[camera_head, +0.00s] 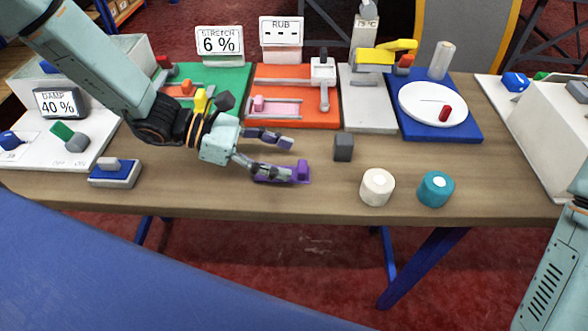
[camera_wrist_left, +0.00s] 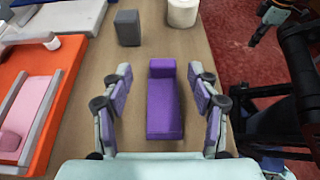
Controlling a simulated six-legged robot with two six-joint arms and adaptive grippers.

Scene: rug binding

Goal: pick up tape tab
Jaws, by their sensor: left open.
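The tape tab, which I take to be the purple L-shaped piece (camera_head: 301,171), lies on the wooden table near its front edge. In the left wrist view the purple piece (camera_wrist_left: 165,105) lies lengthwise between the fingers, its raised end away from the palm. My left gripper (camera_head: 283,158) is open and low over it, one finger on each side. In the left wrist view a gap shows between each finger of the gripper (camera_wrist_left: 163,90) and the piece. In the head view the near finger partly covers it. My right forearm shows at the lower right; its gripper is not clearly seen.
A grey block (camera_head: 343,147), a white roll (camera_head: 377,187) and a teal roll (camera_head: 436,189) stand to the right. An orange station (camera_head: 337,112) and a blue one with a white disc (camera_head: 470,130) lie behind. A blue-based switch (camera_head: 115,174) sits left.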

